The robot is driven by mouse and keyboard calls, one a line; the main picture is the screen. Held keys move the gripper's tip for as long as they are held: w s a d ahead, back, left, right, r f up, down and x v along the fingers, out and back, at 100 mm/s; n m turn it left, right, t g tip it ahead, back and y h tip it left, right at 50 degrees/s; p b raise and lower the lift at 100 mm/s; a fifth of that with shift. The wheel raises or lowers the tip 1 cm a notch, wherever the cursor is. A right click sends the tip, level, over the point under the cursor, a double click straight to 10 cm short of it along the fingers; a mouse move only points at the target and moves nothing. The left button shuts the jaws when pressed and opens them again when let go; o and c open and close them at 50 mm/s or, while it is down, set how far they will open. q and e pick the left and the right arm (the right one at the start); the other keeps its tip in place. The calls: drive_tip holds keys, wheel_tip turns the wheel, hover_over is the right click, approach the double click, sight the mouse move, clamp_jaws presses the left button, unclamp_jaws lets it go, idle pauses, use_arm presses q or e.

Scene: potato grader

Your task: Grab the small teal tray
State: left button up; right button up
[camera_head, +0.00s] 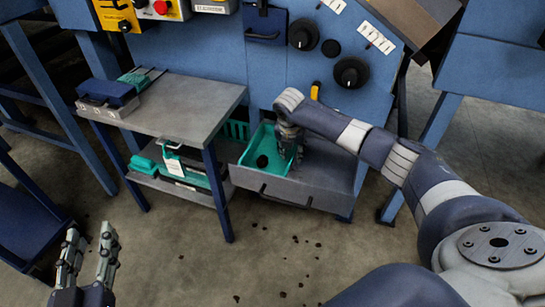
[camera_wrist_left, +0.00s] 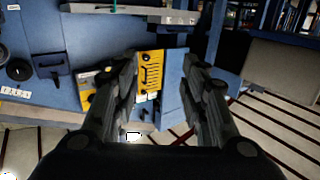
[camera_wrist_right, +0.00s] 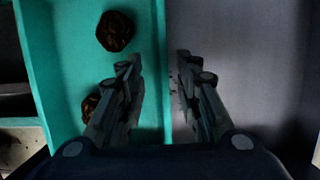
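The small teal tray (camera_head: 256,178) sits in the open grey drawer (camera_head: 292,190) of the blue machine. It holds dark brown lumps, two of which show in the right wrist view. My right gripper (camera_head: 290,150) reaches down at the tray's right side. In the right wrist view my right gripper (camera_wrist_right: 158,65) is open, with its fingers on either side of the tray's right wall (camera_wrist_right: 155,30). Whether they touch the wall cannot be told. My left gripper (camera_head: 90,245) is open and empty over the floor at the lower left; it also shows in the left wrist view (camera_wrist_left: 160,65).
A grey-topped side table (camera_head: 180,105) stands left of the drawer, with a blue box (camera_head: 107,92) on top and teal items on its lower shelf (camera_head: 150,172). Knobs (camera_head: 351,72) protrude from the machine panel. The floor in front is open, with scattered dark bits.

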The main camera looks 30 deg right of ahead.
use_arm(q)
drive_tip(key=shift+d+r+t+h+b, duration=0.2)
drive_tip(key=shift+r+t, duration=0.35)
drive_tip(key=shift+r, duration=0.5)
drive_tip(key=shift+d+r+t+h+b, duration=0.1)
drive_tip(key=shift+r+t+h, duration=0.1)
drive_tip(key=shift+r+t, duration=0.6)
use_arm(e)
drive_tip(key=shift+x, duration=0.9)
use_arm(q)
drive_tip(key=shift+r+g, duration=0.2)
drive_tip(key=shift+g, duration=0.05)
use_arm(e)
clamp_jaws()
